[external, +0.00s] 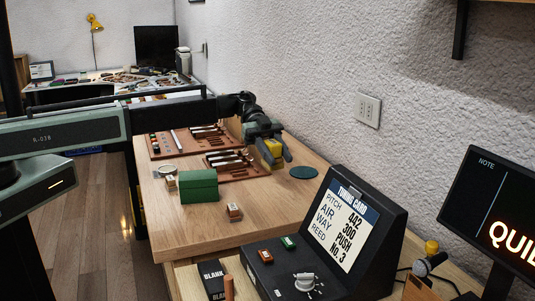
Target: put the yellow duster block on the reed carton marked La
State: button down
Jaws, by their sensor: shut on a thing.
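My gripper (277,158) is shut on the yellow duster block (272,149), above the right rear part of the wooden bench, close to the wall. The dark fingers hide part of the block. I see no carton with a readable La mark. A small brown and white box (233,211) stands near the bench's front edge, and another small box (170,183) stands at the left, beside the green box (198,186). Their marks are too small to read. Whether either is the La carton I cannot tell.
Brown tool trays (165,146) with several tools lie behind the green box. A round dark green mat (303,172) lies right of my gripper. A black console (335,240) with a tuning card stands at the front right. The bench's front middle is mostly clear.

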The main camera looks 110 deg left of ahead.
jog(key=s+d, duration=0.4)
notch_tip(320, 180, up, 6)
jog(key=p, duration=0.6)
send_over(200, 179)
jog(key=shift+m+g+h, duration=0.3)
jog(key=shift+m, duration=0.1)
notch_tip(200, 179, down, 9)
jog(key=b, duration=0.8)
jog(key=shift+s+a+r+b, duration=0.1)
jog(key=shift+b, duration=0.3)
jog(key=shift+r, duration=0.25)
jog(key=shift+f, duration=0.25)
jog(key=c, duration=0.9)
grip_release()
jog(key=shift+r, duration=0.1)
jog(key=shift+r, duration=0.1)
